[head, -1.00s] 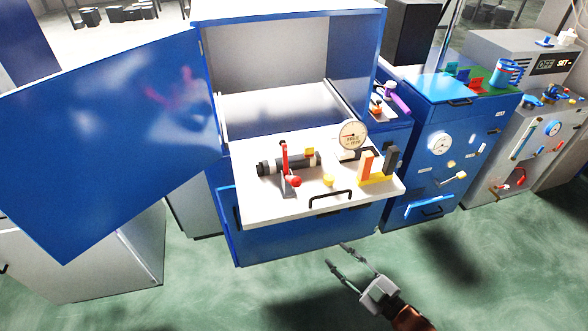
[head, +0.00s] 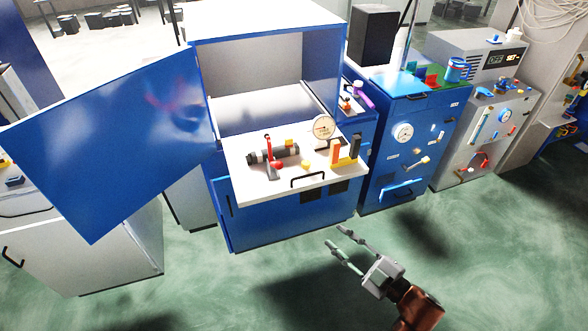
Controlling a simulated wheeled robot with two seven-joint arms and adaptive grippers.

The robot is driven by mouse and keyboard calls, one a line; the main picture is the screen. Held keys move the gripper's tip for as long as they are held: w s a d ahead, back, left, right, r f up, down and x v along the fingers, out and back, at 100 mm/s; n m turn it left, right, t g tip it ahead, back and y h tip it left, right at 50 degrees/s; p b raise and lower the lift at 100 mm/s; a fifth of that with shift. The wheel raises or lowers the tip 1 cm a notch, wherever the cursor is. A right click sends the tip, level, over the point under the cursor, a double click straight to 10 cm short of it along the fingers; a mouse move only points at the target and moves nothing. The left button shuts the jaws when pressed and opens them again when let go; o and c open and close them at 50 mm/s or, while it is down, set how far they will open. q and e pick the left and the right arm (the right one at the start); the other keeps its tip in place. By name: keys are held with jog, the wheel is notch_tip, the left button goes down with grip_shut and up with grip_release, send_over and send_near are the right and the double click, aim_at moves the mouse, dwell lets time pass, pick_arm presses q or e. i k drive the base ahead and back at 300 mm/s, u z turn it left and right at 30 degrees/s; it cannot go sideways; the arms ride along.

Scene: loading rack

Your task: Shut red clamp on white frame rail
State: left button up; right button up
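A red clamp (head: 268,146) with an upright red lever and a red knob low at its right stands on the white pulled-out tray (head: 245,186) of the blue cabinet. It is beside a dark cylinder (head: 288,151); whether its jaw is shut is too small to tell. I cannot single out a separate white frame rail. My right gripper (head: 335,237) is in front of and below the tray, over the green floor. Its two fingers are apart and empty, pointing up-left, clear of the clamp. My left gripper is not in view.
A large blue door (head: 110,140) hangs open at left. Blue and grey panels stand at right. The floor in front is free.

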aim_at(278, 164)
jog(key=z, duration=0.45)
jog(key=i, duration=0.85)
jog(key=u, duration=1.1)
